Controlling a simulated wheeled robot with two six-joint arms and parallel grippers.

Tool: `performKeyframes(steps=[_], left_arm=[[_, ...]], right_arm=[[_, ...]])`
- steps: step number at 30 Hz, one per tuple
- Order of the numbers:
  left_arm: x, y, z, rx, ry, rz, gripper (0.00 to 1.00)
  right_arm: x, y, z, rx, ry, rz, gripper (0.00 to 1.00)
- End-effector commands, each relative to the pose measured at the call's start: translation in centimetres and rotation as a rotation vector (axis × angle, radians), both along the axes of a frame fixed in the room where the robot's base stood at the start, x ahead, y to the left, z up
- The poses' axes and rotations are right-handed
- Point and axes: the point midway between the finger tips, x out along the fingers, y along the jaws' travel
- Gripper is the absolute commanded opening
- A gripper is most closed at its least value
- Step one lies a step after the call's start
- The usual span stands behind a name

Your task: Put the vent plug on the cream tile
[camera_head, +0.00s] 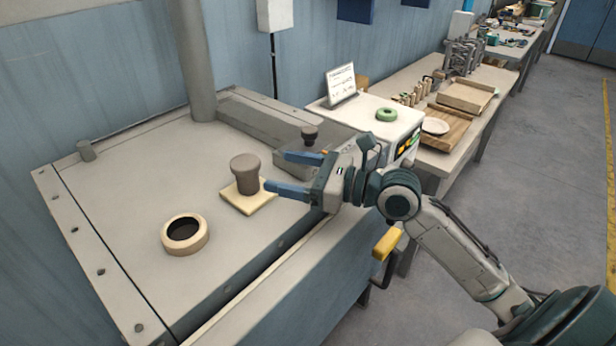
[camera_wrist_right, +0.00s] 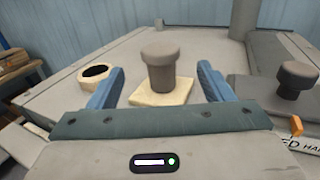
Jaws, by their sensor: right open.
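The vent plug (camera_head: 245,174) is a grey-brown plug with a wide head. It stands upright on the cream tile (camera_head: 234,199), a square pale slab on the dryer's top. In the right wrist view the plug (camera_wrist_right: 159,67) stands on the tile (camera_wrist_right: 143,98), between and beyond the fingers. My right gripper (camera_head: 275,172) is open and empty, its blue fingers pointing toward the plug. In the head view one fingertip overlaps the tile's right side; I cannot tell whether it touches. The right gripper also shows in the wrist view (camera_wrist_right: 160,88). My left gripper is not in view.
A cream ring with a dark opening (camera_head: 185,234) lies left of the tile. A dark knob (camera_head: 309,135) stands behind my right gripper. A vertical pipe (camera_head: 196,60) rises at the back. The dryer's top (camera_head: 120,200) is clear at the left.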

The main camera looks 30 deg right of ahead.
Motion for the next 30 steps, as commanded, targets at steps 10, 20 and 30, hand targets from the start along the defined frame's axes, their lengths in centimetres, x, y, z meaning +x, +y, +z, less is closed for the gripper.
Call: performKeyframes(steps=[10,20,30], left_arm=[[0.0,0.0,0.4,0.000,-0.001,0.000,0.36],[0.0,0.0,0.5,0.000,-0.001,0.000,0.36],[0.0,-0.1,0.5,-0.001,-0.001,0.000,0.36]], right_arm=[[-1.8,-1.8,-0.1,-0.005,0.002,-0.002,0.73],[-2.5,-2.2,0.0,-0.001,0.001,0.002,0.73],[-2.6,-2.2,0.0,0.000,0.000,0.002,0.73]])
